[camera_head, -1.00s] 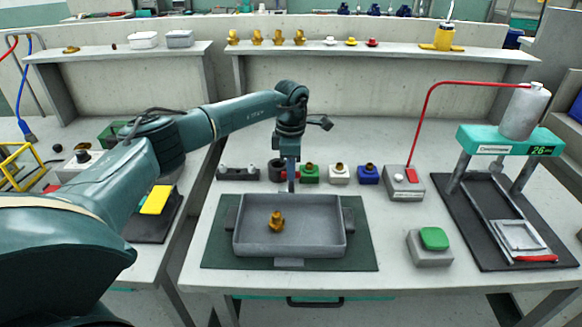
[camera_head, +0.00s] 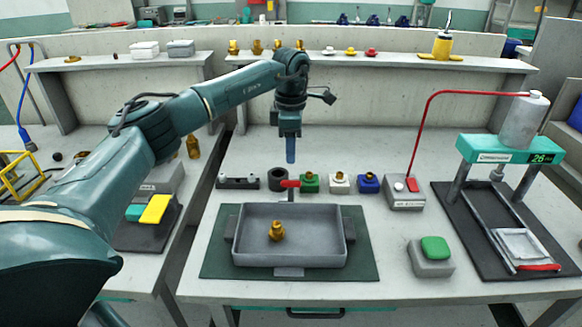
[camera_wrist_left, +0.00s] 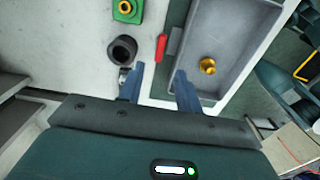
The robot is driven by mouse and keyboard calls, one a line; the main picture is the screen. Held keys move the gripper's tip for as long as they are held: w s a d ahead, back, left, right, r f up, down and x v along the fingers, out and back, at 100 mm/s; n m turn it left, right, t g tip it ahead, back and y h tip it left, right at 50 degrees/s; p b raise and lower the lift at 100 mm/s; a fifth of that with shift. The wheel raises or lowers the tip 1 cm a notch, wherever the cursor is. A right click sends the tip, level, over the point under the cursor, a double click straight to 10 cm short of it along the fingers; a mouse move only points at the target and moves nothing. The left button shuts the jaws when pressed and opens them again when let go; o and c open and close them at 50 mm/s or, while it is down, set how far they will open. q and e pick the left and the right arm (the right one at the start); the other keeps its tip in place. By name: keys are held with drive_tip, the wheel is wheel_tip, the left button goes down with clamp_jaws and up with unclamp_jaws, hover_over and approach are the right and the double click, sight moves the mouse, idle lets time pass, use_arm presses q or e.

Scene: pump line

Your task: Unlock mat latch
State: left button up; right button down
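A dark green mat (camera_head: 215,262) lies on the near part of the bench with a grey tray (camera_head: 250,254) on it. The tray holds a brass fitting (camera_head: 277,231), which also shows in the left wrist view (camera_wrist_left: 207,65). A small red latch handle (camera_head: 290,184) sits at the middle of the tray's far edge, lying crosswise; it also shows in the left wrist view (camera_wrist_left: 161,47). My left gripper (camera_head: 290,160) points down above and behind this handle. In the left wrist view its blue fingers (camera_wrist_left: 157,75) are apart with nothing between them. My right gripper is not in view.
A black ring (camera_head: 277,179) and green, white and blue blocks (camera_head: 340,184) stand in a row behind the tray. A green button box (camera_head: 432,257) and a teal press (camera_head: 508,150) are at the right. A yellow-topped pedal (camera_head: 155,209) is at the left.

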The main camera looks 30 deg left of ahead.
use_arm(q)
drive_tip(key=shift+r, duration=2.3)
